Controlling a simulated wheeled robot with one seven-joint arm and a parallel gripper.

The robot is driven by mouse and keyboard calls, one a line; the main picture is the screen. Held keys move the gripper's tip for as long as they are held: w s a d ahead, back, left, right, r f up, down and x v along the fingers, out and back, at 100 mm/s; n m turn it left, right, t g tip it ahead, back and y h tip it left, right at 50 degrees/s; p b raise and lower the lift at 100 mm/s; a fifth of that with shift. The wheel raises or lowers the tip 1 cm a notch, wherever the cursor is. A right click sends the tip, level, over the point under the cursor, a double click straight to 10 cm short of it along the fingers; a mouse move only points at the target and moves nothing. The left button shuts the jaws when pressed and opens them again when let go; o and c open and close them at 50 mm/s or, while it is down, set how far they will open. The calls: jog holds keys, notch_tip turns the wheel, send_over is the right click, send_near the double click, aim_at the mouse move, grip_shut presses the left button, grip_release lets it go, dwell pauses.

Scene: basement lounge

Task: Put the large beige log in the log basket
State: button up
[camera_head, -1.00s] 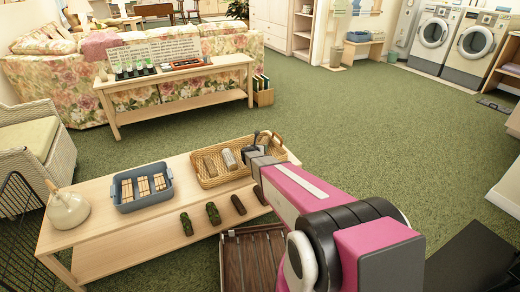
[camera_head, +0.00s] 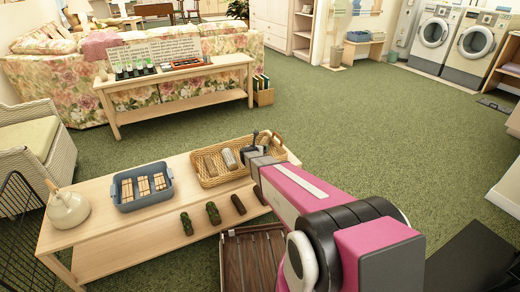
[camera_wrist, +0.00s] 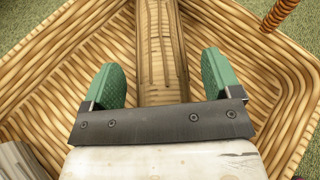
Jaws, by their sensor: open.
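The log basket (camera_head: 207,183) is a woven wicker tray at the right end of the low wooden table. In the wrist view, a long beige log (camera_wrist: 160,30) lies in the basket (camera_wrist: 75,60), between the two green fingers of my gripper (camera_wrist: 162,66). The fingers are open, with a gap on each side of the log. In the head view, my gripper (camera_head: 256,147) is at the basket's right end and hides the log there. A brown log (camera_head: 210,166) and a grey log (camera_head: 229,158) also lie in the basket.
A blue tray (camera_head: 143,203) with several small tan pieces stands on the low table (camera_head: 105,225), beside a white round jug (camera_head: 68,210). A slatted wooden rack (camera_head: 252,262) stands in front.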

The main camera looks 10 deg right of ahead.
jog(key=v, duration=0.9)
jog(key=shift+s+a+r, duration=0.1)
jog(key=shift+s+r, duration=0.1)
jog(key=shift+s, duration=0.1)
jog(key=shift+s+a+r, duration=0.3)
jog(key=shift+s+a, duration=0.05)
jog(key=s+a+r+n+y, duration=0.35)
jog(key=n+y, duration=0.25)
jog(key=n, duration=0.6)
jog(key=s+a+r+n+y, duration=0.25)
jog(key=r+n+y, duration=0.2)
jog(key=n, duration=0.75)
jog(key=s+d+n+g+h, duration=0.1)
jog(key=s+d+n+g, duration=0.4)
jog(key=s+n, duration=0.3)
jog(key=s+d+n+g+h, duration=0.2)
jog(key=s+d+n+g, duration=0.4)
jog(key=s, duration=0.8)
jog(key=shift+d+f+n+g, duration=0.15)
jog(key=shift+d+n+g, duration=0.25)
jog(key=shift+n, duration=0.7)
